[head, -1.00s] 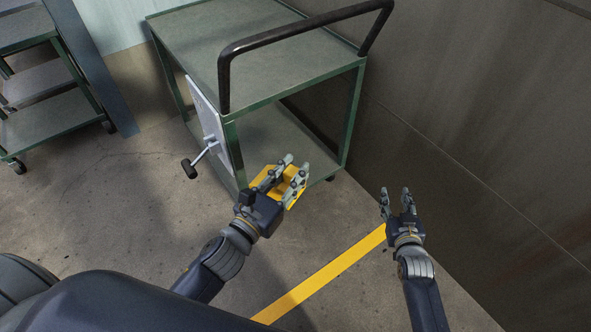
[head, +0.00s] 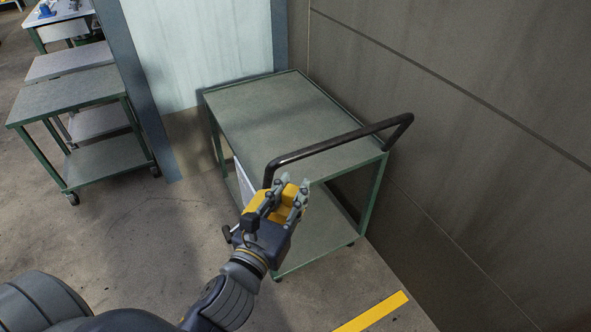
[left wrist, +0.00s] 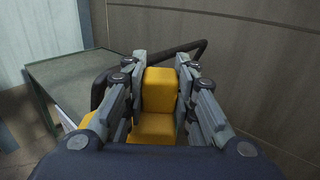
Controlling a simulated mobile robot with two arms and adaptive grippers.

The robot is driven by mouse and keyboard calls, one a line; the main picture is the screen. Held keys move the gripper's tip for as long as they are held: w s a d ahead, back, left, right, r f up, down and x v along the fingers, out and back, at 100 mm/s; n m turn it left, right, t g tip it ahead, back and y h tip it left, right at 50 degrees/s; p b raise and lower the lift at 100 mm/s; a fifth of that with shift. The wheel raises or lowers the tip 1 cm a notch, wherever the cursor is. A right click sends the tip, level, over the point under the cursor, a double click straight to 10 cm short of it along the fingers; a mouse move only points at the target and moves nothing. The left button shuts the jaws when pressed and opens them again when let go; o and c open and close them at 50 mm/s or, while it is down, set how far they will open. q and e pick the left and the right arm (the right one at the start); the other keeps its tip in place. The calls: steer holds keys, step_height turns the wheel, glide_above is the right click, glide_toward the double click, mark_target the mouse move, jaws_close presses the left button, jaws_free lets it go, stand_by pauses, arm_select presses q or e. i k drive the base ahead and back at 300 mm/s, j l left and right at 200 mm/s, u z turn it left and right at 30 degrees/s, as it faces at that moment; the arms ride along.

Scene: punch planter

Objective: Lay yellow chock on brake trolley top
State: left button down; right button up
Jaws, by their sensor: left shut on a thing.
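The yellow chock (head: 262,201) is held between the fingers of my left gripper (head: 282,196), which is shut on it. It also shows in the left wrist view (left wrist: 158,92) between both fingers (left wrist: 158,75). In the head view my left gripper overlaps the near end of the brake trolley, by its black handle. The brake trolley's green top (head: 285,112) is bare and lies beyond the gripper. In the left wrist view the top (left wrist: 75,85) shows at the left. My right gripper is not in view.
The trolley's black push handle (head: 340,141) rises over the near end of its top. A brown wall (head: 470,130) runs along the right. Another green trolley (head: 70,98) stands at the left. A yellow floor line (head: 372,313) is at the lower right.

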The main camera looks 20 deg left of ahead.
mark_target(249, 106)
steer(key=i+j+u, duration=0.1)
steer(key=j+u, duration=0.25)
steer(key=i+j+u, duration=0.1)
steer(key=j+u, duration=0.25)
steer(key=i+j+u, duration=0.15)
steer(key=u, duration=0.2)
steer(key=i+j+u, duration=0.2)
steer(key=i+j, duration=0.3)
steer(key=i+z, duration=0.2)
steer(key=z, duration=0.25)
steer(key=i+j+z, duration=0.2)
steer(key=z, duration=0.25)
steer(key=i+j+z, duration=0.2)
steer(key=z, duration=0.25)
steer(key=i+j+z, duration=0.15)
steer(key=z, duration=0.15)
steer(key=i+j+z, duration=0.25)
